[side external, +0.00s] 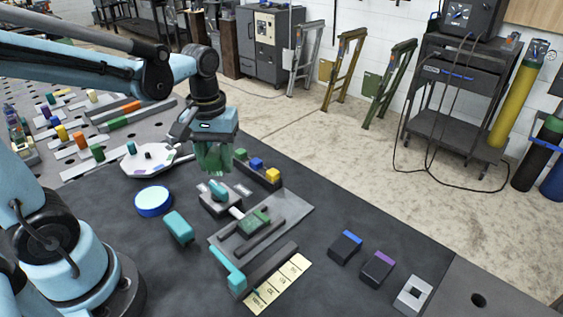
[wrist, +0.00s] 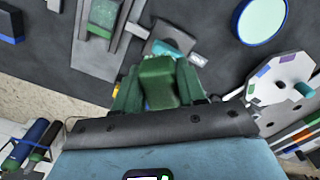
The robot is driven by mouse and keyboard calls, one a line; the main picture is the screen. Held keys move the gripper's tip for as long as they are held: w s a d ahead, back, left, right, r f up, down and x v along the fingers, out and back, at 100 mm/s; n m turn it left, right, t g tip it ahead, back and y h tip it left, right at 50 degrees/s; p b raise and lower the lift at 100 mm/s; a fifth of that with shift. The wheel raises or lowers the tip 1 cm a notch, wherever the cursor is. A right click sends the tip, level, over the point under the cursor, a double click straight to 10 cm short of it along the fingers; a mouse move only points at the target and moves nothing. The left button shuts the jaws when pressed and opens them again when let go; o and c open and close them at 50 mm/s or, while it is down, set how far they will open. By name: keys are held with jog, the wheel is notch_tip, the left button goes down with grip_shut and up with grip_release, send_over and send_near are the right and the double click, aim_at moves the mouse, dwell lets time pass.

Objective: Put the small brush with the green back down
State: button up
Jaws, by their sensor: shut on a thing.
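My gripper (side external: 213,158) hangs above the dark mat (side external: 300,220), behind the grey fixture plate and right of the white octagonal tray. Its fingers are green. In the wrist view my gripper (wrist: 158,92) is shut on a green block between the fingers, which looks like the green-backed brush (wrist: 158,78). Its underside is hidden, and in the side view I cannot separate it from the fingers. Two similar dark brushes, one blue-backed (side external: 346,246) and one purple-backed (side external: 377,268), lie on the mat at the right.
The grey fixture plate (side external: 291,211) carries a green block (side external: 255,222) and a teal handle (side external: 228,268). Nearby are a blue-rimmed round pad (side external: 153,201), a teal block (side external: 179,228), the octagonal tray (side external: 138,167), label cards (side external: 278,284) and a square-holed grey block (side external: 412,295). Bare mat lies around the brushes.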

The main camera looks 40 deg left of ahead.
jog(key=shift+s+a+n, duration=0.2)
jog(key=shift+a+n, duration=0.5)
jog(key=shift+a, duration=0.35)
send_over(193, 181)
notch_tip(193, 181, down, 7)
jog(key=shift+s, duration=0.15)
jog(key=shift+a+f, duration=0.1)
jog(key=shift+f, duration=1.9)
jog(key=shift+f, duration=0.1)
jog(key=o, duration=1)
